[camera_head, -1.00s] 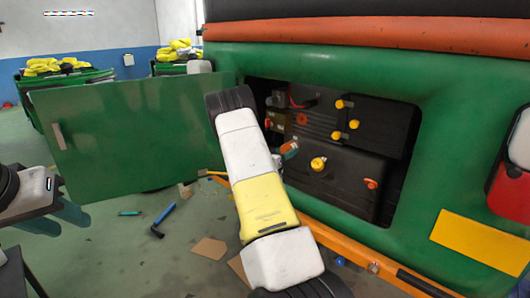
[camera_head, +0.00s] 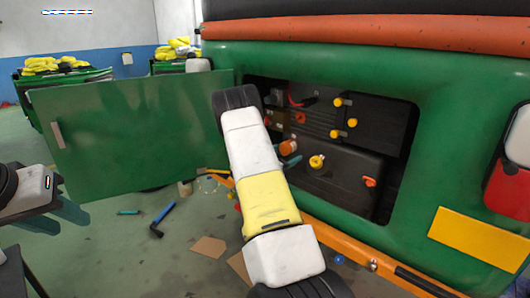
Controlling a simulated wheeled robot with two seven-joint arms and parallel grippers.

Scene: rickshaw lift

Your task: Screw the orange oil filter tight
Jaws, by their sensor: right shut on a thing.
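The orange oil filter (camera_head: 288,147) sits at the left side of the open engine bay of the green rickshaw. My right arm reaches up across the middle of the picture, and its wrist hides part of the bay. My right gripper (camera_head: 290,159), with teal fingers, is at the filter and shut on it; the finger contact is small and partly hidden. I cannot tell how far the filter is seated. My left gripper (camera_head: 72,212) is at the far left, away from the rickshaw, with its teal fingers apart and empty.
The bay holds a dark engine block (camera_head: 340,175) with yellow and orange caps. An open green panel (camera_head: 135,135) stands left of the bay. An orange bar (camera_head: 340,240) runs below. A blue-handled hammer (camera_head: 162,217) and cardboard pieces (camera_head: 208,247) lie on the floor.

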